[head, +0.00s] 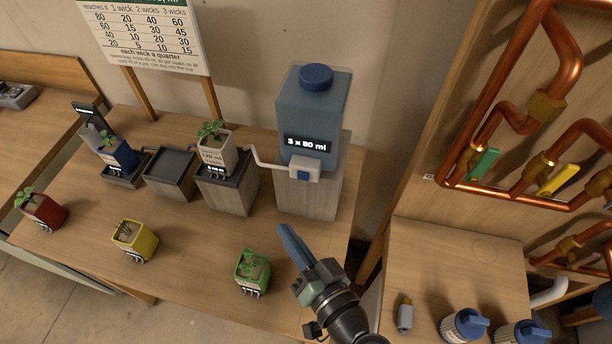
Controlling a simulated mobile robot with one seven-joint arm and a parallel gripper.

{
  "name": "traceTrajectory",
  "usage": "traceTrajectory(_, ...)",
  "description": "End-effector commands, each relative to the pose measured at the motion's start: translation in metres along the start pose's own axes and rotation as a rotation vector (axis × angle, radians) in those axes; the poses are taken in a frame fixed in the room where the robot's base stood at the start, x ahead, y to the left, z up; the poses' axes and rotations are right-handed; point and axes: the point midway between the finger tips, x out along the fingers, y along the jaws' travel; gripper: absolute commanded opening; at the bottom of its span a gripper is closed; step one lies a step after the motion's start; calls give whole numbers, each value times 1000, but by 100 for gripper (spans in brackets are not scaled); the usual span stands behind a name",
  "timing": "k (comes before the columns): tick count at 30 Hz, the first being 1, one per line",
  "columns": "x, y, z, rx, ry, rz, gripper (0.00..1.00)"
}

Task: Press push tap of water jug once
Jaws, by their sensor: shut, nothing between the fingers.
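The water jug (311,118) is a translucent blue-grey block with a round blue cap, standing on a wooden block (308,197). Its label reads 3 x 80 ml. The push tap (304,171) is a white box with a small blue button, low on the jug's front. A white tube (263,162) runs left from the tap to the white pot (215,157) on a dark tray. My gripper (284,232) is in front of and below the tap, apart from it. Its blue fingers are shut and empty, pointing up and left toward the tap.
A blue pot (118,154) and an empty dark tray (170,174) stand left of the white pot. Copper pipes (505,97) and a second table (450,265) are at right.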

Motion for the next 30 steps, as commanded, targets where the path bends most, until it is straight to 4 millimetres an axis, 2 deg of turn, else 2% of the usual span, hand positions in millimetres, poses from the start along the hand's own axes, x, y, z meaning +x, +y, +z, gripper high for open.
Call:
traceTrajectory(8,10,7,-9,-2,2,0,0)
traceTrajectory(21,52,39,-36,-4,1,0,0)
traceTrajectory(30,62,45,-45,-1,0,1,0)
